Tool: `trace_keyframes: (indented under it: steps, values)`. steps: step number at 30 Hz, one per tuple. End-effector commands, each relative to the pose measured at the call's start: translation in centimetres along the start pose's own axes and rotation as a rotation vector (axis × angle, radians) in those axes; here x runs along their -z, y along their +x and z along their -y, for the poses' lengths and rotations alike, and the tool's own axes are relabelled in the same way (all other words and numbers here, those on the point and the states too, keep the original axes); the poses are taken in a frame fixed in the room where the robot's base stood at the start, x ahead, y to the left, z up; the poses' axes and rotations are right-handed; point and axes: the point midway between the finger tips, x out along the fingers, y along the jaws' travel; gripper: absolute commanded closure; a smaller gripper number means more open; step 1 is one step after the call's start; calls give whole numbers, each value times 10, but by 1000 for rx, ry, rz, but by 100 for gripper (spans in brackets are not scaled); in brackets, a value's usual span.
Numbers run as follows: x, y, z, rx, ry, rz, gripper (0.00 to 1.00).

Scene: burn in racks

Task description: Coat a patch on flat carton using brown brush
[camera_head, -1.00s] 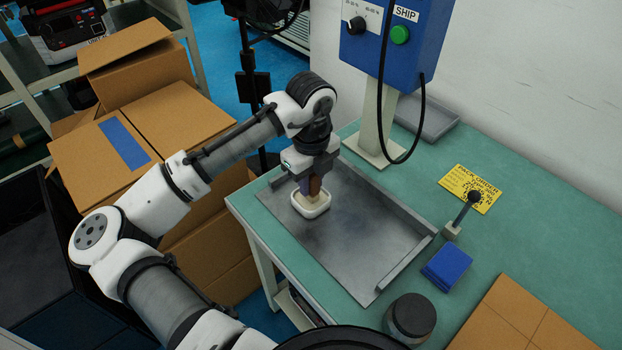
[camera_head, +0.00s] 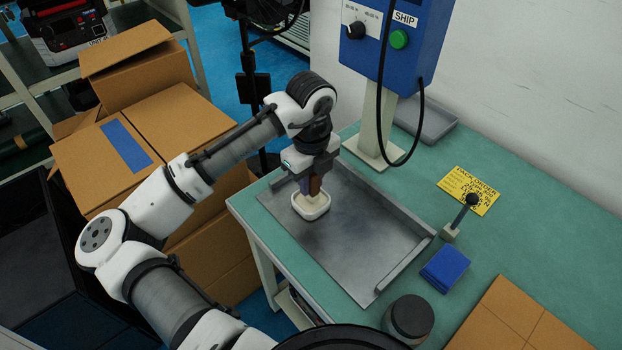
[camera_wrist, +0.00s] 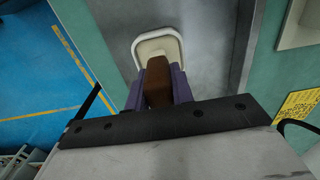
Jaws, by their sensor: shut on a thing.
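The brown brush (camera_head: 315,185) is held upright in my gripper (camera_head: 311,186), over a small white dish (camera_head: 317,212) on the grey metal tray. In the wrist view my gripper (camera_wrist: 158,88) has its purple-grey fingers on either side of the brush's brown handle (camera_wrist: 157,80). The dish also shows there (camera_wrist: 158,42), just beyond the handle. The brush's lower end is at the dish; whether it touches the dish's inside is hidden. The flat carton (camera_head: 515,318) lies on the green table at the lower right, partly cut off by the picture edge.
The grey tray (camera_head: 375,262) has a raised edge. A dark round jar (camera_head: 410,318), a blue pad (camera_head: 446,268), a black-knobbed stand (camera_head: 462,215) and a yellow sheet (camera_head: 469,191) are on the table. A blue control box (camera_head: 398,40) on a post stands behind. Stacked cartons (camera_head: 170,125) are at left.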

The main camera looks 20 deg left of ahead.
Motion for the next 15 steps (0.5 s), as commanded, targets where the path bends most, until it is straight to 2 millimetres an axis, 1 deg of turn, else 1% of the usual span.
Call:
trace_keyframes:
  steps: [1,15]
  values:
    - [0,-9,0,1,0,0,99]
    - [0,-47,0,1,0,0,99]
